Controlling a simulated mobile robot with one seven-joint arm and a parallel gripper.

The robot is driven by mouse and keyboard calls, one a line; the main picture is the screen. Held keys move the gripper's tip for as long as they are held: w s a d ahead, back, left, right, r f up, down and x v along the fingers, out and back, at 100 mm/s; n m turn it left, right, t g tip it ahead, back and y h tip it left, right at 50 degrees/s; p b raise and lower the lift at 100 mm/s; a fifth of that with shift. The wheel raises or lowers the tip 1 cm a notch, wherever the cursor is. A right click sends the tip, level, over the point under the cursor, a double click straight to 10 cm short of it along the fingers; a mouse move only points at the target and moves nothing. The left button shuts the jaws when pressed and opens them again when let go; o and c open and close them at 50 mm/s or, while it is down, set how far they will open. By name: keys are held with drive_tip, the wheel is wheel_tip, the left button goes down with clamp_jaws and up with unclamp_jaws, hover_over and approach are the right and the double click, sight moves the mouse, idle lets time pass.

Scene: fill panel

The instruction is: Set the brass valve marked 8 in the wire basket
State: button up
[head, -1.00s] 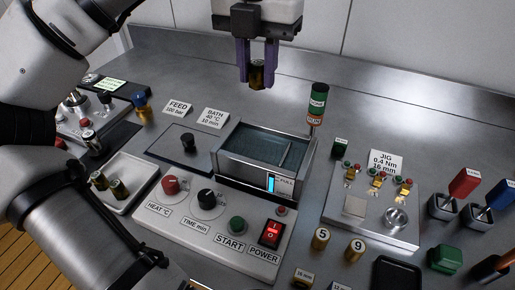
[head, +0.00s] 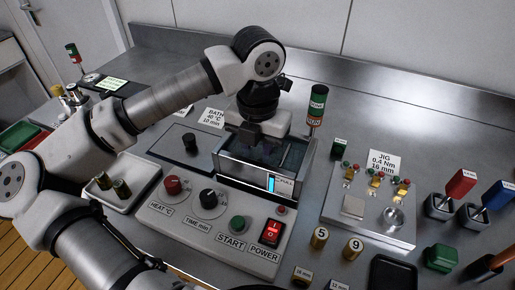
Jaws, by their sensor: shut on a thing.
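My gripper (head: 264,148) is lowered into the open bath tank (head: 240,177). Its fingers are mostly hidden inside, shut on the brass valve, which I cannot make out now. The number on that valve is not readable. No wire basket shows clearly; the inside of the tank is dark and partly covered by my gripper. Two other brass valves, marked 5 (head: 320,237) and 9 (head: 353,248), stand on the bench right of the control panel.
A white tray (head: 137,196) at left holds two brass pieces (head: 121,188). The control panel (head: 190,223) lies in front of the tank. The jig (head: 372,207) is further right.

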sight(258, 150)
drive_tip(key=shift+f+b, duration=0.3)
drive_tip(key=o, duration=1)
drive_tip(key=shift+r, duration=0.1)
drive_tip(key=shift+o, duration=0.2)
drive_tip(key=shift+r, duration=0.15)
wheel_tip(258, 150, up, 12)
